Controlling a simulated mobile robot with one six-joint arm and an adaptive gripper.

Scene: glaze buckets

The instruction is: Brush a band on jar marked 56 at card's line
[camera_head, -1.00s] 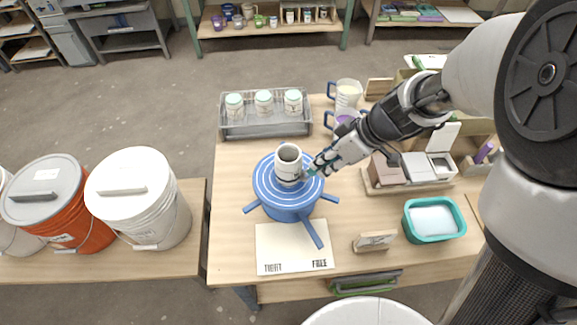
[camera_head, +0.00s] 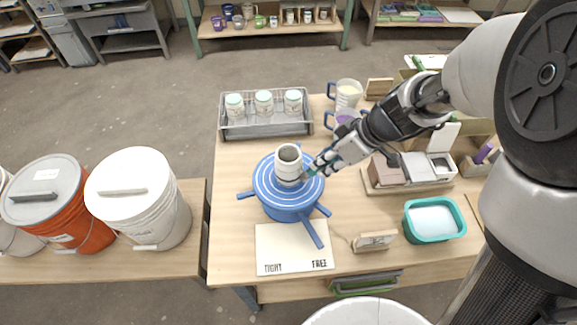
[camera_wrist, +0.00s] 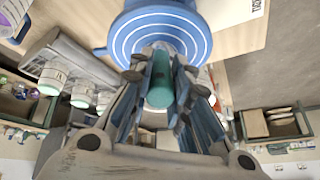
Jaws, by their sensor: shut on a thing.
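A white jar (camera_head: 288,163) with a dark open mouth stands upright on the blue ringed wheel (camera_head: 263,188); no number is readable on it. My gripper (camera_head: 318,168) is at the jar's right side, shut on a teal-handled tool, likely the brush. The teal handle (camera_wrist: 160,80) lies between the fingers in the wrist view, with the wheel (camera_wrist: 195,40) beyond. The brush tip is close to the jar's lower right side; whether it touches I cannot tell. A small card on a wooden stand (camera_head: 375,241) stands front right; its marking is too small to read.
A board lettered TIGHT and FREE (camera_head: 295,248) lies before the wheel, under a blue lever (camera_head: 313,233). A wire rack (camera_head: 265,128) holds lidded jars behind. Mugs (camera_head: 348,93), a teal tray (camera_head: 435,218) and boxes crowd the right. Large buckets stand left.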

